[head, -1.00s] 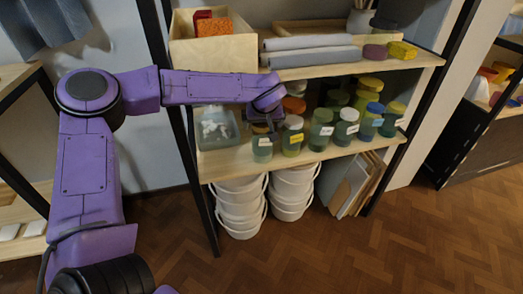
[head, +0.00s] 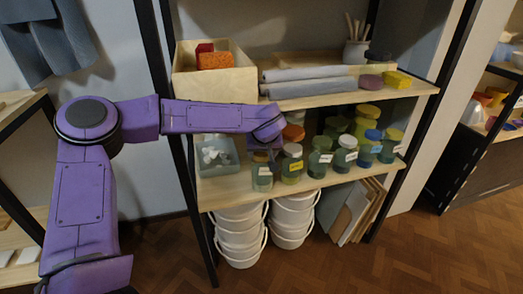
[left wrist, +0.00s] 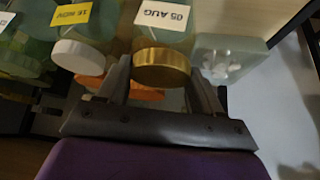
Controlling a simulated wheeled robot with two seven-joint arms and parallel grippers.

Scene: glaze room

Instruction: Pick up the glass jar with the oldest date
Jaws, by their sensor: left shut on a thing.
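My left gripper (head: 262,143) is shut on a glass jar with a gold lid (left wrist: 161,68), and its fingers lie on either side of the lid. This jar's white label reads 05 AUG. In the head view, the same jar (head: 262,178) is upright at the left front of the lower shelf; I cannot tell if it touches the board. Beside it stands a white-lidded jar (head: 292,165) whose yellow label reads 16 NOV in the left wrist view (left wrist: 80,53). More labelled jars (head: 320,158) stand to the right, their dates too small to read. My right gripper is out of view.
A clear tub with white pieces (head: 215,152) sits just left of the held jar. An orange-lidded jar (head: 293,132) stands close behind. The upper shelf (head: 350,92) hangs above the jars, and white buckets (head: 240,238) stand below. A dark shelf post (head: 182,150) is at left.

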